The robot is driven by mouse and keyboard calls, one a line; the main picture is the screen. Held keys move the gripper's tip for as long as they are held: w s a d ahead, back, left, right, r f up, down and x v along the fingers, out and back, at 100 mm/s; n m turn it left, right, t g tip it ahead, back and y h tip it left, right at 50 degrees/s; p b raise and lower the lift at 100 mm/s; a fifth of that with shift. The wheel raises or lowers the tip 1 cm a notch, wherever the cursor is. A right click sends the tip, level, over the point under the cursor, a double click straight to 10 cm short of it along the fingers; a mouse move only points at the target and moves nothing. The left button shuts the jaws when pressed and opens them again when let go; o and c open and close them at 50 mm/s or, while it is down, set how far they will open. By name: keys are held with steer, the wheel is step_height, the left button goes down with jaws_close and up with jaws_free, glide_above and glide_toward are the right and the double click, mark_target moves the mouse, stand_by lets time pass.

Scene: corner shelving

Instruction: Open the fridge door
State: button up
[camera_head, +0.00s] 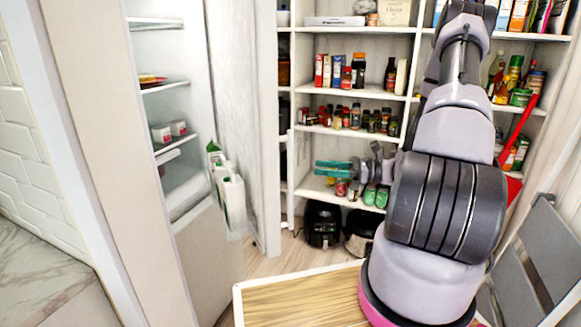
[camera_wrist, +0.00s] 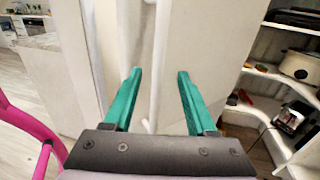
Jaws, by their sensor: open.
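The fridge (camera_head: 195,255) stands at the left in the head view, its shelves and inside visible. Its door (camera_head: 252,120) stands wide open, with white cartons on its inner side. A white vertical handle (camera_head: 290,180) shows at the door's outer side. My gripper (camera_head: 318,168) has teal fingers and is just right of the handle, pointing toward it. In the wrist view, my gripper (camera_wrist: 159,72) is open, and the white handle bar (camera_wrist: 156,60) appears between the fingertips against the pale door (camera_wrist: 215,50). Whether a finger touches it I cannot tell.
White shelving (camera_head: 345,92) with jars and bottles fills the back corner. Black appliances (camera_head: 322,224) stand beneath it. Some floor shows between the door and the wooden top.

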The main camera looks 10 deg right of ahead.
steer(key=x, duration=1)
steer(key=shift+a, duration=0.1)
jaws_close()
stand_by(1.1)
